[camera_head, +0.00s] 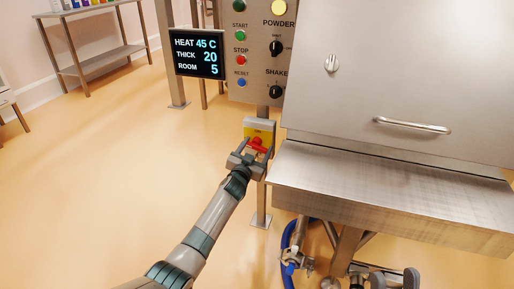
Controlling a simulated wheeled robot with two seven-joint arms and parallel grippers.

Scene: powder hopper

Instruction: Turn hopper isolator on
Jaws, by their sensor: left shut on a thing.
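The hopper isolator is a red rotary handle (256,144) on a yellow plate (260,134) in a grey box, fixed to the post below the control panel. My left gripper (251,149) reaches up from the bottom left and is shut on the red handle. Its fingers sit at either side of the handle and cover part of it. I cannot tell the exact angle of the handle. My right gripper does not show clearly anywhere in view.
The control panel (257,60) and a display (197,53) are above the isolator. The steel hopper cabinet (400,70) and its ledge (390,190) fill the right. A blue hose (288,236) hangs below. Open floor (100,180) lies left, with a shelf rack (100,52) behind.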

